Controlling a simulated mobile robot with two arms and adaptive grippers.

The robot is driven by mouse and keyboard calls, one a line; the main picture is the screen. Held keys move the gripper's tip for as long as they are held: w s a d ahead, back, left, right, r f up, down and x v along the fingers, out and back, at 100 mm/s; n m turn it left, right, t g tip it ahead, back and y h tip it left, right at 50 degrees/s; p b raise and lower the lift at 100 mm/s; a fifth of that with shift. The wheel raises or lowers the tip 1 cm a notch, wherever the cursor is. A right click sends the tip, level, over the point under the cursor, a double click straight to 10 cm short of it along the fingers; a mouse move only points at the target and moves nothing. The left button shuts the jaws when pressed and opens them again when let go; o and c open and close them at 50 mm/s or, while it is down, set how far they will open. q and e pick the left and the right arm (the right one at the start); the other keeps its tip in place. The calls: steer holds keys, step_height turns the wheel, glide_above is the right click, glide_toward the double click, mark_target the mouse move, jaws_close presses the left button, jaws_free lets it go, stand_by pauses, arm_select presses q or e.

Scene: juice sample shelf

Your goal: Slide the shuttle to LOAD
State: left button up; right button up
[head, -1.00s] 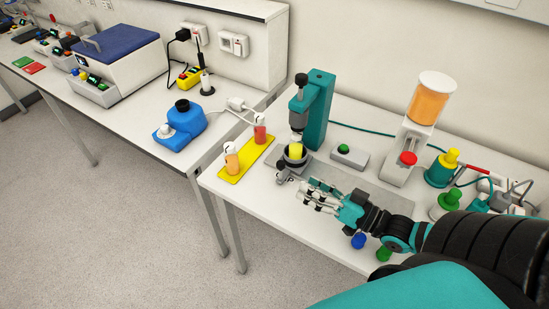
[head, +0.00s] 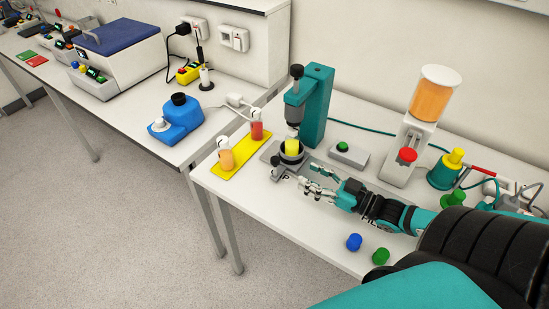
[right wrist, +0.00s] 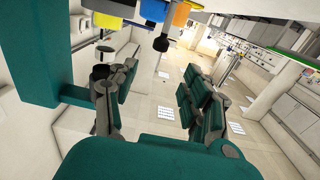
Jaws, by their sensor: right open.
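The shuttle (head: 277,172) is a grey sliding piece with a small front handle. It carries a dark round holder with a yellow cup (head: 292,147) in it. The holder stands under the head of the teal press (head: 318,105). Part of a dark label shows on the table beside the handle; I cannot read it in full. My right gripper (head: 318,182) is just right of the shuttle's handle, fingers apart and empty, apart from the handle. In the right wrist view my gripper's two fingers (right wrist: 158,105) stand wide apart with nothing between them. My left gripper is not in view.
A yellow tray (head: 228,172) with two capped bottles lies left of the press. A grey box with a green button (head: 349,153) and an orange-filled dispenser (head: 433,92) stand behind my right arm. Blue (head: 354,242) and green (head: 381,256) caps lie near the front edge.

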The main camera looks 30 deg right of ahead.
mark_target(275, 158)
steer(key=p+x, duration=0.1)
steer(key=x, duration=1)
steer(key=shift+w+a, duration=0.1)
steer(key=shift+w, duration=0.3)
jaws_close()
